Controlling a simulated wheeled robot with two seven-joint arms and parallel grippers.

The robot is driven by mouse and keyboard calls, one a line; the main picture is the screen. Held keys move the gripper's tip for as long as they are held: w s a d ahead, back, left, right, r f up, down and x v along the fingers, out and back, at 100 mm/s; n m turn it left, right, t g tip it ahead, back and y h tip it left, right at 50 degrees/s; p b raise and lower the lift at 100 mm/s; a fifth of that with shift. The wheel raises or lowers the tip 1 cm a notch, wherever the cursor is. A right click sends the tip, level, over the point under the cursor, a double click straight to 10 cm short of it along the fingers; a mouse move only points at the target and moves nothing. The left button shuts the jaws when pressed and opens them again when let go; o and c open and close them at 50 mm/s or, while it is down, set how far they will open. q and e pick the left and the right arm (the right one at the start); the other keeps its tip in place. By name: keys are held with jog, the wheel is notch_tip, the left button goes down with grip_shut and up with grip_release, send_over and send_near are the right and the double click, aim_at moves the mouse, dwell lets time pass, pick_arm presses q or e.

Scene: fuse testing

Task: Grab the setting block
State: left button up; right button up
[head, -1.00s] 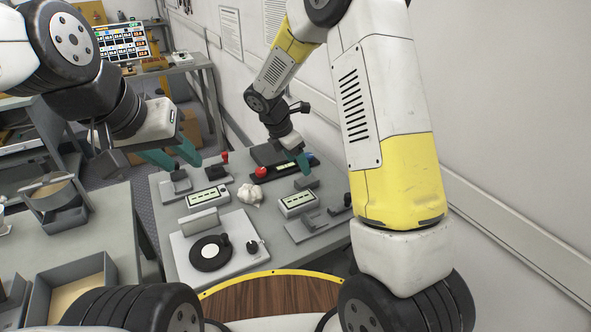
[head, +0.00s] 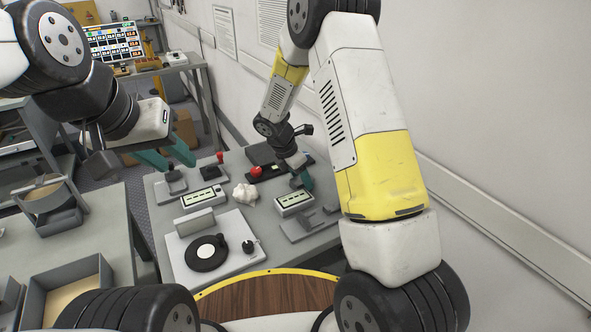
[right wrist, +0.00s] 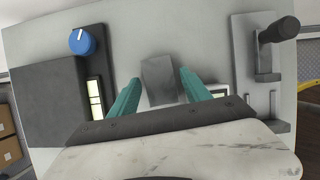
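The setting block, which I take to be the small grey block (right wrist: 158,80), stands on a grey surface in the right wrist view. My right gripper (right wrist: 160,76) is open, with one teal finger on each side of the block and a visible gap on both sides. In the head view my right gripper (head: 300,178) is low over the right part of the table, behind the white meter (head: 294,202), and largely hides the block. My left gripper (head: 168,157) is open and empty, in the air over the table's far left side.
On the grey table (head: 165,222) are a second meter (head: 203,197), a crumpled white lump (head: 245,194), a red button (head: 256,170), and a plate with a black disc (head: 206,253). A black-handled lever (right wrist: 278,30) and blue knob (right wrist: 82,41) flank my right gripper.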

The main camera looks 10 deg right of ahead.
jog(key=c, duration=1.1)
jog(key=shift+r, duration=0.1)
